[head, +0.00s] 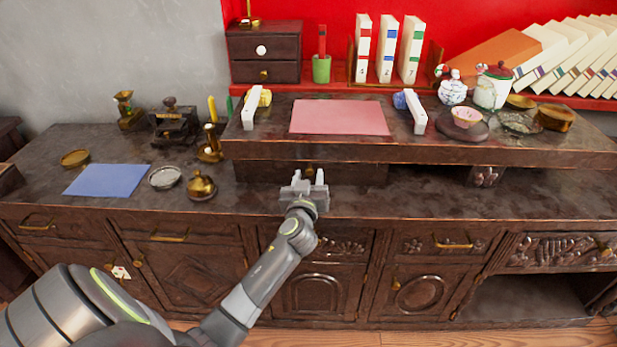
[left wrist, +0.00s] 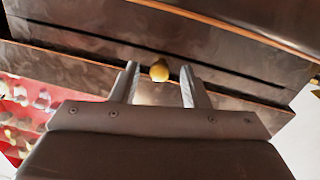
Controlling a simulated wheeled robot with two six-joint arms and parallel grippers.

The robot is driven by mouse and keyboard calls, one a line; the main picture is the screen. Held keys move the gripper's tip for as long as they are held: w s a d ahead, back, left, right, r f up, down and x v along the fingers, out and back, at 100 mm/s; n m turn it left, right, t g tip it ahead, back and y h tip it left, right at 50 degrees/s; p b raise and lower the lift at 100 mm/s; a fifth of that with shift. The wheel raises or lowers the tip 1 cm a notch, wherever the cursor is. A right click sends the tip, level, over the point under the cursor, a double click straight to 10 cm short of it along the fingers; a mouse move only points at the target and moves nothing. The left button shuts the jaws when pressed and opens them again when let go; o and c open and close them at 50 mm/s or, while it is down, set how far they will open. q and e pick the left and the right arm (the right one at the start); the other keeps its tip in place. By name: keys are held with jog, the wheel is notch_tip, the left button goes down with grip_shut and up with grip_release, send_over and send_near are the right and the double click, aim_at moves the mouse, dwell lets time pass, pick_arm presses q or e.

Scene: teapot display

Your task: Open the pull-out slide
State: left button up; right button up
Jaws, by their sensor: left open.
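The pull-out slide (head: 350,174) is a dark wooden front set under the raised shelf at the back of the counter. It looks flush beneath the shelf. Its small brass knob (head: 309,171) shows just beyond my left gripper (head: 308,179). The gripper is open and empty, its two fingers pointing at the slide's front. In the left wrist view the round brass knob (left wrist: 160,70) sits between the fingertips of the left gripper (left wrist: 158,82), with a gap on both sides. Whether the fingers reach past the knob is hard to tell. My right gripper is out of view.
The raised shelf (head: 460,150) overhangs the slide and carries a pink mat (head: 338,117), white book ends and tea ware. A brass bell-shaped pot (head: 201,187), a silver dish (head: 164,178) and a blue mat (head: 107,180) lie left. The counter right of the gripper is clear.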

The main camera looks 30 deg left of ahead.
pick_arm(q)
jog(key=shift+w+a, duration=0.1)
jog(key=shift+w, duration=0.05)
grip_shut()
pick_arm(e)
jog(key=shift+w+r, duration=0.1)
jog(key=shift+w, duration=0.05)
